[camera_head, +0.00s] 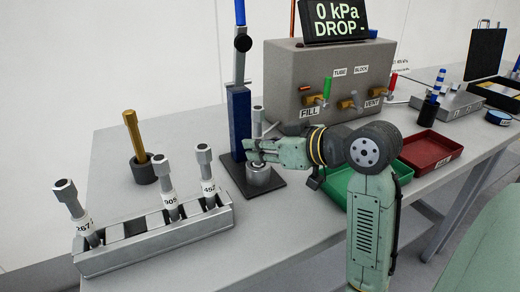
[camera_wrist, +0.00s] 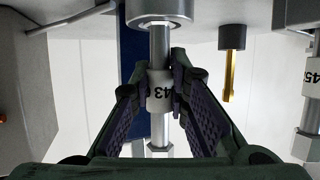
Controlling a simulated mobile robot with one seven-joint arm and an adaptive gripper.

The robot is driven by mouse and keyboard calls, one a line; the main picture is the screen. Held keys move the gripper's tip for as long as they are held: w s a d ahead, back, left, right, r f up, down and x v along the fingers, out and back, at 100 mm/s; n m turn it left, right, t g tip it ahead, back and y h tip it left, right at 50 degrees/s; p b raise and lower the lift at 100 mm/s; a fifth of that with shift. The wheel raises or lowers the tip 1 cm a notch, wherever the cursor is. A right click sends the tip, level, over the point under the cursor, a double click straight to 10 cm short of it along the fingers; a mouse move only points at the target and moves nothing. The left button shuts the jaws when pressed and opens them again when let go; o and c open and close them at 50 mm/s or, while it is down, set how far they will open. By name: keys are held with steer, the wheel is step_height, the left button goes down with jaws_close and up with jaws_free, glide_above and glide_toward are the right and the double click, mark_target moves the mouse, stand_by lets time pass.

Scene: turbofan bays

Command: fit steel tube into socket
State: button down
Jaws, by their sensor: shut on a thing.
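The steel tube (camera_wrist: 159,125), with a white label reading "43", is between the fingers of my gripper (camera_wrist: 162,85), which is shut on it at the label. The wrist view is upside down, with the bench at its top. The tube's lower end meets a round steel socket (camera_wrist: 160,8); how deep it sits is unclear. In the head view the tube's hex top (camera_head: 257,115) rises above my gripper (camera_head: 250,147), and the tube looks upright. The socket (camera_head: 263,178) stands below the fingers on a dark base plate beside a blue column.
A rack (camera_head: 150,243) at front left holds tubes labelled 267, 905 and 452. A brass rod (camera_head: 133,132) leans in a dark cup. Behind stands the grey tube block (camera_head: 290,70) with valves and a "0 kPa DROP" display (camera_head: 337,20). Green (camera_head: 340,184) and red trays lie right.

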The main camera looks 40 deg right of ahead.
steer(key=shift+f, duration=0.2)
steer(key=c, duration=1.5)
jaws_free()
steer(key=shift+c, duration=0.2)
steer(key=shift+r, duration=0.2)
steer(key=b+v, duration=0.2)
steer(key=v, duration=1)
steer(key=shift+s, duration=0.1)
